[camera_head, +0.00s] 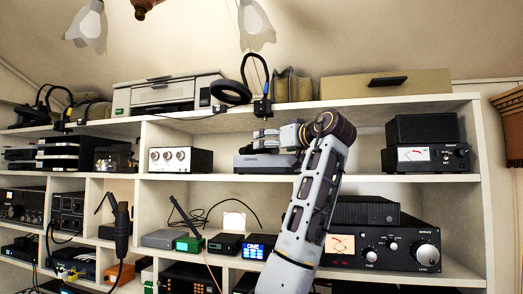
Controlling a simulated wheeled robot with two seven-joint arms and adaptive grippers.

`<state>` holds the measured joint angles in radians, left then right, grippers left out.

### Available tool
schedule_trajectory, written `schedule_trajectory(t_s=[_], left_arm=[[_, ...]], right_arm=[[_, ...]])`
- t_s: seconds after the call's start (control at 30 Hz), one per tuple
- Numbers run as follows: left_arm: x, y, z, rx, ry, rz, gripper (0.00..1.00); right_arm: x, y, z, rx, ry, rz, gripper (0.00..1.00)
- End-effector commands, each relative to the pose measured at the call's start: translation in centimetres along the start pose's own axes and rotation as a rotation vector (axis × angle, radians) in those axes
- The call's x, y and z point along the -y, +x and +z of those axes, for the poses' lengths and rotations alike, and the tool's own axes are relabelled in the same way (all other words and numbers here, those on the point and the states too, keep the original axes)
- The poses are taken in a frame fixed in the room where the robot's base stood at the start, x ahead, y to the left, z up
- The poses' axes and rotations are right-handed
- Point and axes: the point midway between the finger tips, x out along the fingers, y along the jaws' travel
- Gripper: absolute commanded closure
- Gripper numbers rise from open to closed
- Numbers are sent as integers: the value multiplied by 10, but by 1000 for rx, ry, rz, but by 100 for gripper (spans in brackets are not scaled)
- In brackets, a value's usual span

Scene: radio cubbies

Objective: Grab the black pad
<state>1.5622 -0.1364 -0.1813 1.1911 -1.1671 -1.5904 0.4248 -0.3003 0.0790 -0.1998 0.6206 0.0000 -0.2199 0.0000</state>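A thin, flat black piece (388,81) shows at the beige box on the top shelf, at upper right. It is the clearest match for the black pad, but I cannot tell whether it is a loose pad or part of the box. My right arm rises from the bottom middle and bends at the middle shelf. Its far end points left, where small grey parts (265,138) show above a grey device. These look like my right gripper, left of and below the black piece and apart from it. Its finger opening is unclear. My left gripper is out of view.
The beige box (345,86) sits on the white shelf unit (478,180). A white printer-like device (165,94) and a black ring on a stand (233,92) are to its left. Radios (427,158) fill the cubbies below. Lamps (255,25) hang above.

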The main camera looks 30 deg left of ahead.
Motion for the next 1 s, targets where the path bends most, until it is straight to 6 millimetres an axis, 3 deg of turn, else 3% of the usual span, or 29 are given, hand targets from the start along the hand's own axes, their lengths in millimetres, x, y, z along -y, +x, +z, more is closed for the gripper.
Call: schedule_trajectory(t_s=[0.4,0.97,1.0], left_arm=[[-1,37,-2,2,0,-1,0],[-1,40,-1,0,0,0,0],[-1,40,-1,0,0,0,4]], right_arm=[[0,-18,-1,0,0,0,25],[-2,-18,-1,1,-1,1,25],[-2,-18,-1,1,-1,2,25]])
